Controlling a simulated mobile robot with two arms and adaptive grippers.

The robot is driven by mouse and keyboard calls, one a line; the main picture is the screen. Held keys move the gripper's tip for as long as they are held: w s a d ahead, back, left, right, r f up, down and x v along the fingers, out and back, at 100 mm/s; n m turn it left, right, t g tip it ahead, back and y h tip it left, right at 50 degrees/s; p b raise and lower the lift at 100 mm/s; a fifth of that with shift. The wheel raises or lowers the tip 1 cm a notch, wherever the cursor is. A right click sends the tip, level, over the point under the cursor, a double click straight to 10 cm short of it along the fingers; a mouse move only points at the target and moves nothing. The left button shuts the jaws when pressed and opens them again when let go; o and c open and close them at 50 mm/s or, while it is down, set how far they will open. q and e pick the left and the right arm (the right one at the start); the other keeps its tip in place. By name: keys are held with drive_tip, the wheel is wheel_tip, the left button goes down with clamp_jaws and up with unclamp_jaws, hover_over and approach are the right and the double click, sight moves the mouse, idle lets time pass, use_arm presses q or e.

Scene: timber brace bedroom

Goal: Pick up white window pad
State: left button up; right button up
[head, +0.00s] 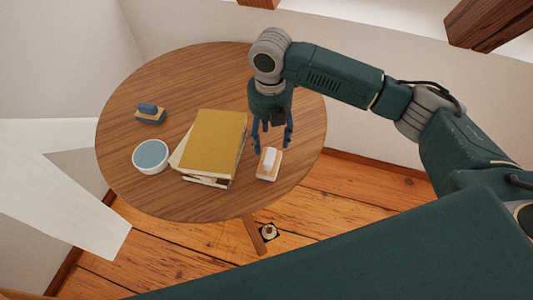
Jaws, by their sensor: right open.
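The white window pad (269,162) lies near the right front edge of the round wooden table. It has a light wood base and a white block on top. My right gripper (272,147) points down with its fingers apart and empty. Its fingertips appear in the picture just above and behind the pad, one toward each side. I cannot tell the exact height gap between fingertips and pad. My left gripper is not in view.
On the round table (205,75) stand a stack of books with a yellow cover (214,142), close left of the pad, a white bowl with blue inside (151,156), and a similar blue pad (150,113). The back of the table is clear. A small round item (268,232) is on the floor.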

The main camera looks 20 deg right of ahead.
sight(267, 155)
drive_tip(key=f, duration=0.3)
drive_tip(key=shift+s, duration=0.4)
drive_tip(key=shift+a+f, duration=0.1)
drive_tip(key=shift+f, duration=0.2)
drive_tip(key=f, duration=0.1)
drive_tip(key=f+p, duration=0.1)
drive_tip(key=f, duration=0.3)
drive_tip(key=shift+w+a+p, duration=0.25)
drive_tip(key=shift+a+p, duration=0.05)
drive_tip(key=shift+c, duration=1)
drive_tip(key=c, duration=1.1)
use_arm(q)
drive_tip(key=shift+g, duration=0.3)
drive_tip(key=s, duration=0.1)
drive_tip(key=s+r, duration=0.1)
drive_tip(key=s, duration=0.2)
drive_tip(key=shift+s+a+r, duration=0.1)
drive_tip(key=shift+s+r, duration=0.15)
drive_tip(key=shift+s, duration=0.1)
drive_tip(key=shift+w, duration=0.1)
